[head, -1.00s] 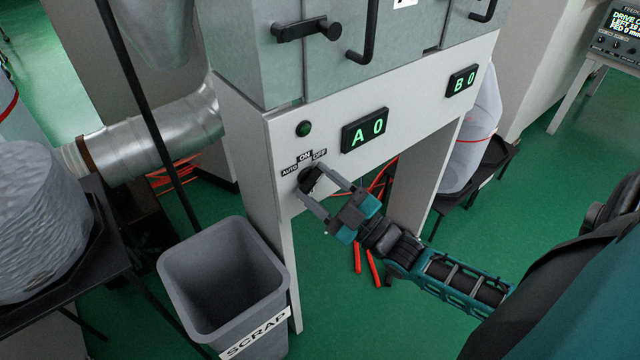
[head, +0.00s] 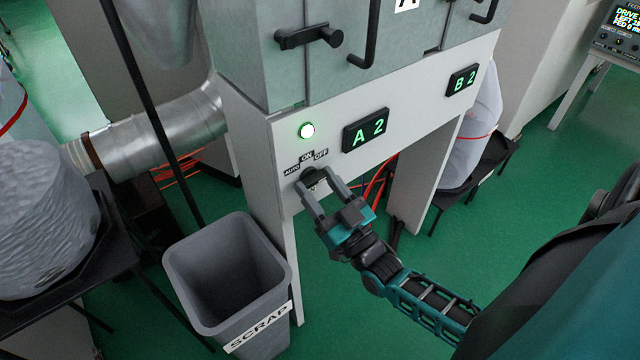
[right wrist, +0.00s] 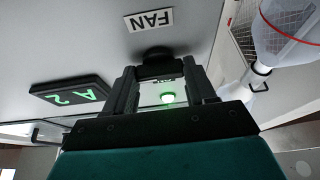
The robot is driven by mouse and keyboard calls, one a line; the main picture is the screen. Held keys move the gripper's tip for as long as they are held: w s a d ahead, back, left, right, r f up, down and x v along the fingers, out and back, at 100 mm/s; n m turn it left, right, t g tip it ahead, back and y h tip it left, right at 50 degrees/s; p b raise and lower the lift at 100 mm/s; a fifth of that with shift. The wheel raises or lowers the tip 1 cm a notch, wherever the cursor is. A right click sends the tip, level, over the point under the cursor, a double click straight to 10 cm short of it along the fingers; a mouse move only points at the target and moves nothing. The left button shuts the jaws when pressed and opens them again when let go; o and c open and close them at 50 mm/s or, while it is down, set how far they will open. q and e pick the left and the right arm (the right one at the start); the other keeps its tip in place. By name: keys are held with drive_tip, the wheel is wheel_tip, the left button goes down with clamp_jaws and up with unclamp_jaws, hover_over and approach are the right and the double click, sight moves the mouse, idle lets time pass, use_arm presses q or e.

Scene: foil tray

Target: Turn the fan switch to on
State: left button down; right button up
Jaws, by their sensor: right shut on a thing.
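The fan switch (head: 312,175) is a black rotary knob on the white panel, with AUTO, ON and OFF labels around its top. My right gripper (head: 314,184) is shut on the knob, one finger on each side of it. In the right wrist view the knob (right wrist: 157,56) sits between the fingers of the gripper (right wrist: 162,75), with a FAN label (right wrist: 149,20) by it. The round lamp (head: 307,131) above the switch glows bright green. The fingers partly hide the knob, so its exact pointing direction is hard to tell. My left gripper is not in view.
The display A 2 (head: 365,130) is right of the switch and B 2 (head: 463,79) is further right. A grey SCRAP bin (head: 185,290) stands below left. A black pole (head: 150,110) and metal duct (head: 150,143) are at the left.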

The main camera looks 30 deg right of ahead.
idle(0.4)
drive_tip(key=o, duration=1)
drive_tip(key=shift+o, duration=0.2)
drive_tip(key=shift+s+f, duration=0.15)
drive_tip(key=shift+s, duration=0.1)
drive_tip(key=a+v, duration=0.1)
drive_tip(key=v, duration=1.1)
drive_tip(key=shift+s+d, duration=0.2)
drive_tip(key=shift+d, duration=0.25)
